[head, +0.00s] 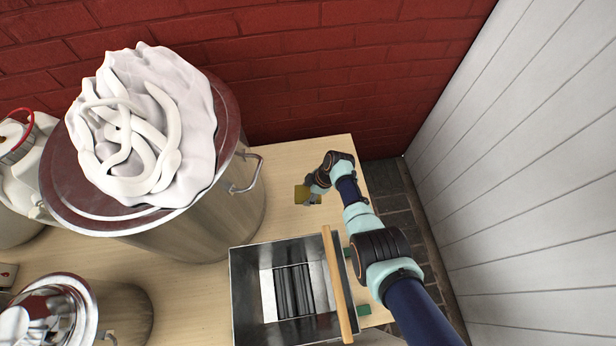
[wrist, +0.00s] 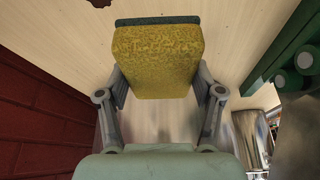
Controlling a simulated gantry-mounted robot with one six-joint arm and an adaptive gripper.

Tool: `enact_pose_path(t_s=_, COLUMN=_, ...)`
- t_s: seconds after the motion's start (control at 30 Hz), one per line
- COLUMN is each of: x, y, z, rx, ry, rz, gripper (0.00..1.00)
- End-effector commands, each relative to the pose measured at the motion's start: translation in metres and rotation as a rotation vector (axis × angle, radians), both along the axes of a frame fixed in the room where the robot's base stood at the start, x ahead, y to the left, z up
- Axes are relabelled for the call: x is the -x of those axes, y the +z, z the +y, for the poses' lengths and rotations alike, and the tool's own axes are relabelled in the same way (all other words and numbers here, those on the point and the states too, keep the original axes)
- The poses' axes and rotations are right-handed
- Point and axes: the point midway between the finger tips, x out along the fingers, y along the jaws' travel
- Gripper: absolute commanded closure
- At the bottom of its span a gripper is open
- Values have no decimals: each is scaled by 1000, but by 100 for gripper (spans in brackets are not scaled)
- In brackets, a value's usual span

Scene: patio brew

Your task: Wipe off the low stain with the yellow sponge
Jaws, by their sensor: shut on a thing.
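The yellow sponge (wrist: 155,60) is between the two grey fingers of my gripper (wrist: 157,85), which is shut on it. A dark green layer shows along its far edge in the wrist view. In the head view the sponge (head: 301,194) is small, right of the big steel pot (head: 200,225), and my gripper (head: 311,194) is over the table's far right part.
The wooden table (head: 290,175) ends at a red brick wall (head: 300,75). A metal box (head: 240,290) with a wooden bar (head: 336,290) stands in front, with green parts (head: 363,309) beside it. The pot's side handle (head: 250,178) sticks out towards my gripper.

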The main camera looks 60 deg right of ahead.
Motion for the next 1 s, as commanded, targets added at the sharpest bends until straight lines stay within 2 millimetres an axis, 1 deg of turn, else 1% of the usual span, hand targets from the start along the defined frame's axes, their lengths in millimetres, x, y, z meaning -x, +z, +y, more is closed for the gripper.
enact_pose_path(t_s=0.03, x=0, y=-5, z=0, rx=1, ry=0, rz=0, gripper=95)
enact_pose_path(t_s=0.17, x=0, y=-4, z=0, rx=1, ry=0, rz=0, gripper=95)
enact_pose_path(t_s=0.27, x=0, y=-6, z=0, rx=1, ry=0, rz=0, gripper=95)
enact_pose_path(t_s=1.0, x=5, y=-59, z=-6, rx=0, ry=-15, rz=0, gripper=95)
